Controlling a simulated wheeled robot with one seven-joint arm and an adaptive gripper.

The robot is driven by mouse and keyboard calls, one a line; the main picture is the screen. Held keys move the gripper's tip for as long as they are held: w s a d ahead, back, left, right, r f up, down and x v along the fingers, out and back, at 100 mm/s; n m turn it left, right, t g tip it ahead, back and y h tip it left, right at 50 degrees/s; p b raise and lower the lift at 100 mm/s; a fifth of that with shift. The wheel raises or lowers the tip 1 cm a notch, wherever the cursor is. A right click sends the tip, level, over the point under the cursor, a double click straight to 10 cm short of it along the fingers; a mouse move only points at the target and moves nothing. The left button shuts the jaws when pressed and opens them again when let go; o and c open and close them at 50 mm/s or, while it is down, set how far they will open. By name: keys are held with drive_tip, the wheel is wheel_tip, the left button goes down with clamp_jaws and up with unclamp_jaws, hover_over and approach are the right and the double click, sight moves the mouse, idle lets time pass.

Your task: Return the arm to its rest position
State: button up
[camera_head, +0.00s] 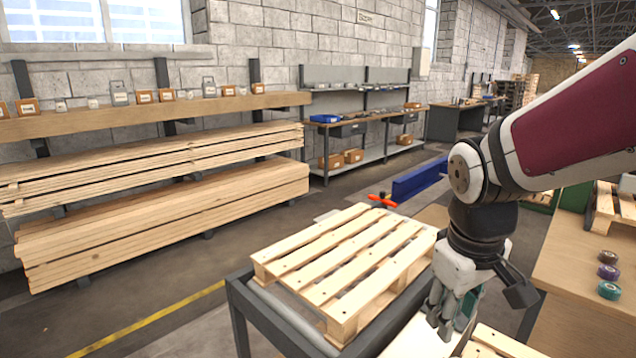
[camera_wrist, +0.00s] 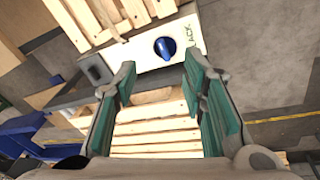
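My arm enters the head view from the right and bends down at a dark joint. My gripper (camera_head: 446,318) points downward at the lower right, in front of the wooden pallet. In the wrist view my gripper (camera_wrist: 162,80) has its two teal-padded fingers wide apart with nothing between them. Beyond the fingertips is a pale panel (camera_wrist: 205,38) with a blue knob (camera_wrist: 165,48) and dark lettering that seems to read "ACK". The fingers look apart from the knob. The knob is not visible in the head view.
A pallet (camera_head: 345,262) lies on a dark-framed stand (camera_head: 240,310) left of my gripper. A wooden table (camera_head: 585,270) with several small coloured rolls stands at right. Plank racks (camera_head: 165,222) and shelving line the wall. Grey floor at left is free, with a yellow line.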

drive_tip(key=s+r+m+t+p, duration=0.1)
drive_tip(key=s+r, duration=0.3)
drive_tip(key=s, duration=0.4)
drive_tip(key=s+r+m+t+y+p, duration=0.1)
drive_tip(key=s+r+m+p, duration=0.1)
drive_tip(key=s, duration=0.6)
wheel_tip(320, 180, up, 2)
drive_tip(key=shift+s+a+r+m, duration=0.1)
drive_tip(key=shift+s+a+m, duration=0.3)
drive_tip(key=shift+m, duration=0.3)
